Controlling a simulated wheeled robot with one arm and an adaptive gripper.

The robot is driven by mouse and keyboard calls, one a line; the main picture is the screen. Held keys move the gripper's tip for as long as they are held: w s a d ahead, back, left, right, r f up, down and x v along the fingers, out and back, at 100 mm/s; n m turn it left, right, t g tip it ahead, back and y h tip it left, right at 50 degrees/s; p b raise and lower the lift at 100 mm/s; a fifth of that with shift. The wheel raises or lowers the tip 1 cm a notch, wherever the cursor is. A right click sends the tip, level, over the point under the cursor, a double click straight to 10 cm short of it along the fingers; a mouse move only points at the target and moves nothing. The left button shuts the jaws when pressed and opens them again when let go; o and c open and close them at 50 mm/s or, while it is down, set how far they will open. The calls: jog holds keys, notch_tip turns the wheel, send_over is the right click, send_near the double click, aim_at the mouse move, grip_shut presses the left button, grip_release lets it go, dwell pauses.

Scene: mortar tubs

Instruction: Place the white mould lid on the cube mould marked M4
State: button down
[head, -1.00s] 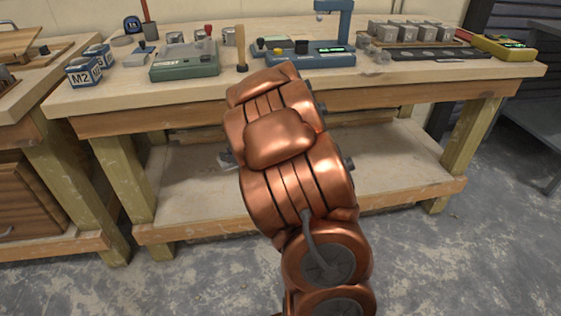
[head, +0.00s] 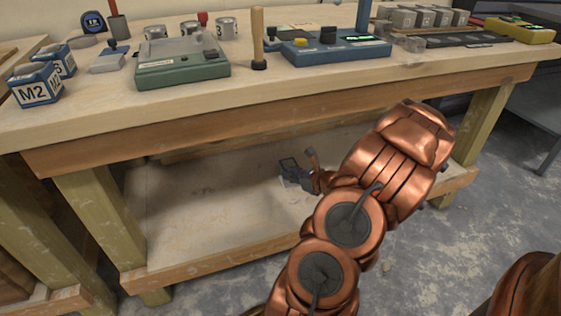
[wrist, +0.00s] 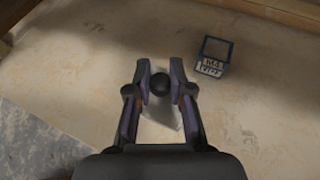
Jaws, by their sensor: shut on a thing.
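My gripper (wrist: 160,82) is shut on the dark round knob (wrist: 160,85) of the white mould lid. The lid's pale plate (wrist: 163,126) shows below the knob, between and behind the fingers, and is partly hidden. A dark blue, open-topped cube mould (wrist: 214,52) with white labels stands on the lower shelf, ahead and right of the gripper in the wrist view. Its label is blurred but looks like M4. The lid is apart from it. In the head view the mould (head: 289,167) shows just left of my gripper (head: 306,172), under the bench top.
The lower shelf (head: 190,215) is otherwise mostly bare. The bench top's front beam (head: 250,115) runs above it, and a leg (head: 95,220) stands at the left. On top are a mould marked M2 (head: 36,88), a green scale (head: 182,70) and a blue device (head: 335,48).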

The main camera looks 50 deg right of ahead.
jog(key=b, duration=0.1)
send_over(290, 165)
jog(key=shift+f, duration=0.8)
jog(key=shift+w+f+b, duration=0.1)
jog(key=shift+f+b, duration=0.8)
jog(key=shift+f, duration=0.85)
jog(key=shift+f+b, duration=0.6)
jog(key=shift+b, duration=0.3)
jog(key=c, duration=1.1)
grip_release()
jog(key=shift+o, duration=0.2)
jog(key=shift+r, duration=0.2)
jog(key=shift+r+p, duration=0.55)
jog(key=shift+p, duration=0.45)
jog(key=p+v, duration=0.2)
jog(key=v, duration=1)
jog(key=shift+f+p, duration=0.15)
jog(key=shift+p, duration=0.25)
